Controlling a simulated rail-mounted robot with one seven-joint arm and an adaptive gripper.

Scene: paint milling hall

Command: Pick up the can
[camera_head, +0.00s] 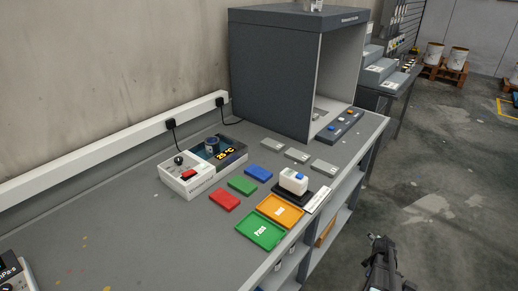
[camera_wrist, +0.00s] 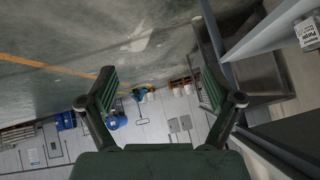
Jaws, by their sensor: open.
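A small dark blue can (camera_head: 212,146) stands in the dark unit with the 25 °C display on the bench. A white container with a printed label (camera_wrist: 308,32) shows at the upper right edge of the wrist view, partly cut off; I cannot tell whether it is a can. My gripper (camera_wrist: 156,75) is open, with nothing between its fingers. In the head view my gripper (camera_head: 380,262) is in front of the bench, at the lower right, over the floor and apart from the can.
A dark booth (camera_head: 270,75) stands at the back. Shelves lie below the bench; the floor (camera_head: 440,200) right is open.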

